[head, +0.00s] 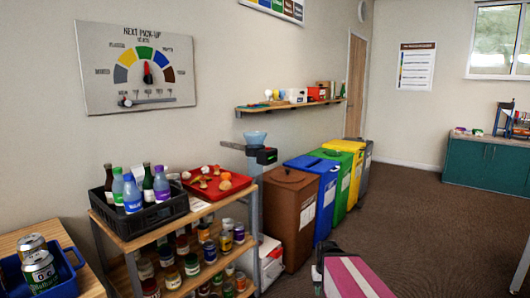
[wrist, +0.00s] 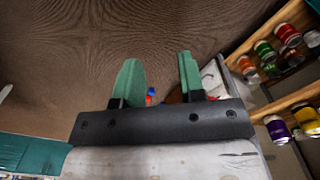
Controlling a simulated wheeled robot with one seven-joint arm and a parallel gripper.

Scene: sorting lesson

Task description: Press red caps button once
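I cannot pick out a button marked for red caps in either view. A post-mounted device with a blue funnel (head: 255,137) and a dark box with a small green light (head: 266,155) stands behind the shelf in the head view; any button on it is too small to tell. My gripper (wrist: 158,62) shows in the wrist view with two green fingers apart and nothing gripped between them. It points over the brown floor, with the shelf to the right. A small red and blue thing (wrist: 150,96) shows beyond the fingers, unclear.
A shelf (head: 150,236) holds a black bottle crate (head: 172,208), a red tray (head: 203,196) and several jars. Brown (head: 291,207), blue (head: 326,190), green and yellow bins line the wall. A blue tray of cans (head: 68,272) is front left. Carpet (head: 420,220) at right is clear.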

